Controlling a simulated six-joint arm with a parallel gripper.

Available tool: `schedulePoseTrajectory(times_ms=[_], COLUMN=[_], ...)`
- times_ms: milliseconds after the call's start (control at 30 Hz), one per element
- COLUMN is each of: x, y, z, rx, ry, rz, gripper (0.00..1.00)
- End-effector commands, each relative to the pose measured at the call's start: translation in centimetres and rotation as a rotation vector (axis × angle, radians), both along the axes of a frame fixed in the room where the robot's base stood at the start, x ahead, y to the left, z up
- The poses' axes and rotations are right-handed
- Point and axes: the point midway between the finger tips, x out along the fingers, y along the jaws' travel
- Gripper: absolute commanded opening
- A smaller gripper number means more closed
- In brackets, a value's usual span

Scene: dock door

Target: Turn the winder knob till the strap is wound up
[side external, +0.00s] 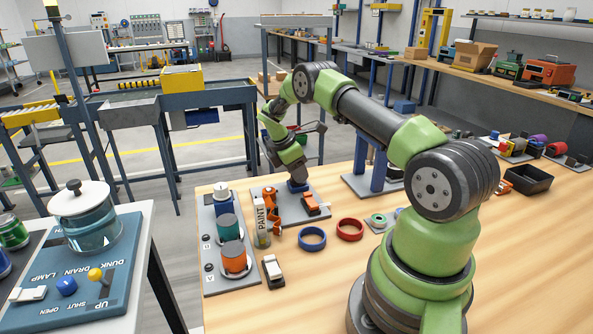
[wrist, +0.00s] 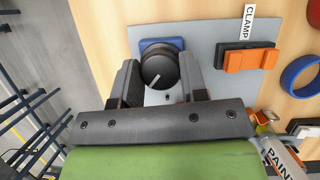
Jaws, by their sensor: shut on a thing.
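The winder knob (wrist: 160,68) is round and black with a white pointer line, which points to the lower left in the wrist view. It sits on a blue body (wrist: 150,43) on a grey plate (wrist: 205,38). My gripper (wrist: 159,80) is shut on the knob, one dark finger on each side. In the side view my gripper (side external: 291,170) points down over the blue body (side external: 298,186) and hides the knob. An orange and black clamp (wrist: 250,58), labelled CLAMP, is fixed on the same plate. I cannot make out the strap.
Blue (side external: 312,238) and red (side external: 350,229) rings lie on the wooden bench. A grey board (side external: 210,262) with coloured cylinders is at the left edge.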

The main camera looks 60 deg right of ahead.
Motion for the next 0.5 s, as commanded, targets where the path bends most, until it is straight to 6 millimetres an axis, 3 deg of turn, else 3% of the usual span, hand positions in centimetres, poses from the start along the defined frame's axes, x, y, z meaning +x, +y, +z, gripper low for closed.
schedulePoseTrajectory(times_ms=[500], x=[0.10], y=[-0.16], z=[0.02], rx=[-0.001], ry=[-0.002], rz=[-0.392], gripper=[0.16])
